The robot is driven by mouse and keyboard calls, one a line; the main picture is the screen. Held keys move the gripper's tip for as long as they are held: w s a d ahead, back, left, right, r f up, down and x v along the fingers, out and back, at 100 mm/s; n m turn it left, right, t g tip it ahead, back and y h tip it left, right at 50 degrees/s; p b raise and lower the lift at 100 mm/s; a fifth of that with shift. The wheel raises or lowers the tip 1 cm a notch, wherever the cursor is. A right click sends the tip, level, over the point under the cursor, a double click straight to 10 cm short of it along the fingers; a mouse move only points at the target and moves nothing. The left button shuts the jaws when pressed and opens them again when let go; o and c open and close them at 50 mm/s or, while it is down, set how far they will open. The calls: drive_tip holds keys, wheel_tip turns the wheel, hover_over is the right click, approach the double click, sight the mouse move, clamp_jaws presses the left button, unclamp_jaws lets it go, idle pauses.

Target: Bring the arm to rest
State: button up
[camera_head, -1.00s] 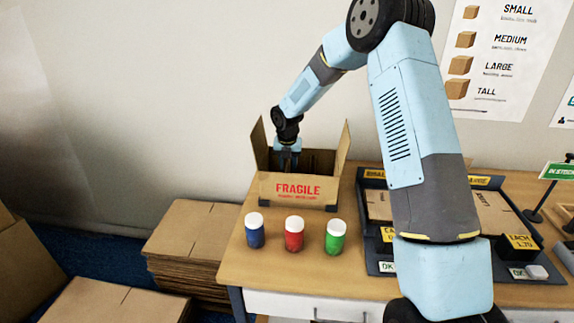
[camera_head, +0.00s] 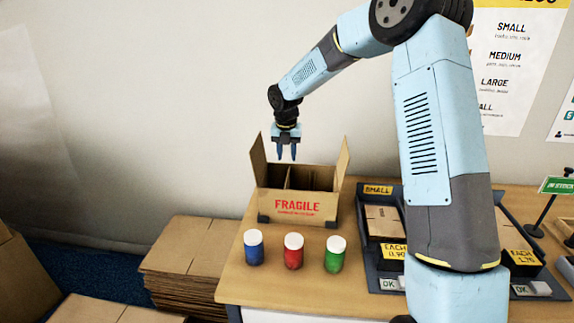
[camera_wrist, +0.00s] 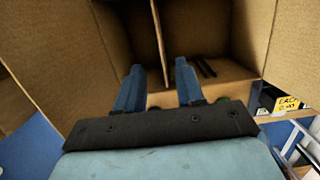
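My gripper (camera_head: 286,152) hangs fingers down above the open carton marked FRAGILE (camera_head: 297,207) on the table. Its two blue fingers are apart with nothing between them; the wrist view shows the same open fingers (camera_wrist: 158,90) over the carton. The carton stands with its side flaps up, and a cardboard divider (camera_wrist: 158,45) splits its inside. Two thin dark items (camera_wrist: 203,67) show inside one compartment in the wrist view; I cannot tell what they are. My arm reaches across from the right, bent high at the elbow.
A dark tray (camera_head: 390,283) of flat cartons is at right. Stacked cardboard (camera_head: 185,250) lies left of the table (camera_head: 250,290).

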drive_tip(key=s+d+r+m+t, duration=0.1)
drive_tip(key=s+d+r+m, duration=0.2)
drive_tip(key=s+r+m, duration=0.3)
drive_tip(key=s+d+r+m+h, duration=0.1)
drive_tip(key=s+d+r+m, duration=0.35)
drive_tip(key=s+r, duration=0.2)
drive_tip(key=s+d+r+m+t, duration=0.1)
drive_tip(key=s+d+r+m, duration=0.2)
drive_tip(key=s+r+m, duration=0.3)
drive_tip(key=s+d+m+t, duration=0.1)
drive_tip(key=s+d+m, duration=0.2)
drive_tip(key=s+m, duration=0.5)
drive_tip(key=s+d+m+t+y, duration=0.1)
drive_tip(key=s+d+m, duration=0.2)
drive_tip(key=s+m, duration=0.6)
drive_tip(key=s, duration=0.7)
drive_tip(key=shift+s+d, duration=0.15)
